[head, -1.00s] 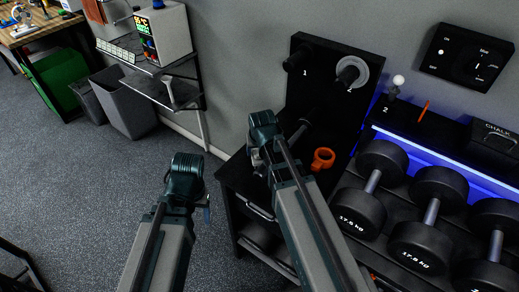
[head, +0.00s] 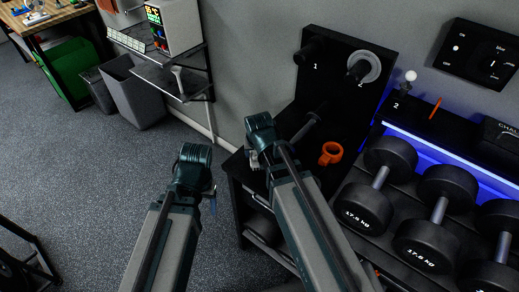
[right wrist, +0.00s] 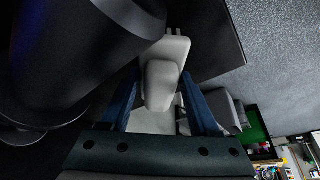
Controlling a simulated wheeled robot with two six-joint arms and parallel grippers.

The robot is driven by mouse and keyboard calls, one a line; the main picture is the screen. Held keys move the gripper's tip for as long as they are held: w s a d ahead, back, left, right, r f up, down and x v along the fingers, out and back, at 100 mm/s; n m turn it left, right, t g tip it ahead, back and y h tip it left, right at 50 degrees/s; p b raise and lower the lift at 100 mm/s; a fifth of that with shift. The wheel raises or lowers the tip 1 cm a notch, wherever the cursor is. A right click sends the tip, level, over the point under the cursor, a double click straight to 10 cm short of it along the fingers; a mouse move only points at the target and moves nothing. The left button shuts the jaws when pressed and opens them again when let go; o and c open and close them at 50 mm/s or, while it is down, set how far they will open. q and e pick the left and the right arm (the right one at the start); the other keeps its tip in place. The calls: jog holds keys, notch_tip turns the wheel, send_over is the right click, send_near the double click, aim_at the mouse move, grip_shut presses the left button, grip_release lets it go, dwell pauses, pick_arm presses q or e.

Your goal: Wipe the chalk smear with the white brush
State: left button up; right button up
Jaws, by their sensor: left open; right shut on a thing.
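My right gripper (head: 254,157) is in front of the dark cabinet in the head view. In the right wrist view its blue fingers (right wrist: 162,88) are shut on a pale, whitish block with a raised grip, which I take to be the white brush (right wrist: 174,48). In the head view the brush is mostly hidden behind my right wrist. My left gripper (head: 209,193) is open and empty over the floor, left of the right one; its fingers are mostly hidden. I cannot make out a chalk smear in either view.
An orange cup-like thing (head: 330,153) stands on the dark cabinet, just right of my right gripper. Dumbbells (head: 392,165) fill the rack at the right.

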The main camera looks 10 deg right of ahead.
jog(key=shift+s+a, duration=0.6)
jog(key=shift+a, duration=0.15)
jog(key=shift+r, duration=0.15)
notch_tip(320, 180, up, 6)
jog(key=p, duration=0.6)
notch_tip(320, 180, up, 3)
jog(key=p, duration=0.3)
dwell(0.5)
